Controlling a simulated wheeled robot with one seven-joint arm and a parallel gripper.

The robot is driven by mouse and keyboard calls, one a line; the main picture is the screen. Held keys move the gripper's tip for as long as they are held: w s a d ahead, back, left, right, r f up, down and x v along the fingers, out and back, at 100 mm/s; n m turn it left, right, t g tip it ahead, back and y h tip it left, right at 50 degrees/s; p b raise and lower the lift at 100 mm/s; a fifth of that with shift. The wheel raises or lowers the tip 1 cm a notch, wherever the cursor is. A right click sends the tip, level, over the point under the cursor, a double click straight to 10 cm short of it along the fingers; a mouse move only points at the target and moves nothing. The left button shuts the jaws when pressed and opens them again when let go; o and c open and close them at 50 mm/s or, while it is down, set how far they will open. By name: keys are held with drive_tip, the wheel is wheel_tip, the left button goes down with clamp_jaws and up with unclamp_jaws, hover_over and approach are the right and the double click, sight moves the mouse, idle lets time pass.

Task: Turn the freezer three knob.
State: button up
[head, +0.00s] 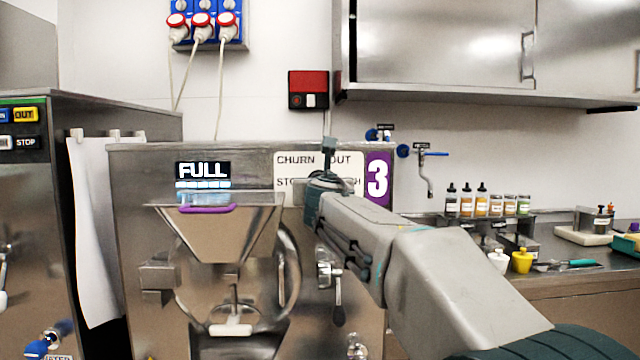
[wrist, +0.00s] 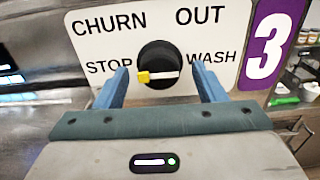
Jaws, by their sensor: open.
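The freezer three knob (wrist: 158,56) is round and black, with a pale bar whose yellow end points left, toward the word STOP. It sits on a white label plate (wrist: 95,38) marked CHURN, OUT, STOP and WASH. In the wrist view my gripper (wrist: 162,82) is open, with one blue finger to the knob's lower left and one to its lower right. Nothing is between the fingers except the view of the knob; contact cannot be told. In the head view my gripper (head: 328,160) is in front of the label plate (head: 290,172) and hides the knob.
Freezer three (head: 135,180) carries a purple 3 sign (head: 377,178), a display reading FULL (head: 203,170) and a steel hopper (head: 215,228). Another freezer (head: 30,200) stands at left. A wall cabinet (head: 435,45) hangs at upper right, above a counter with bottles (head: 467,200).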

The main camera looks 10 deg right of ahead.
drive_tip(key=shift+w, duration=0.45)
drive_tip(key=c, duration=1)
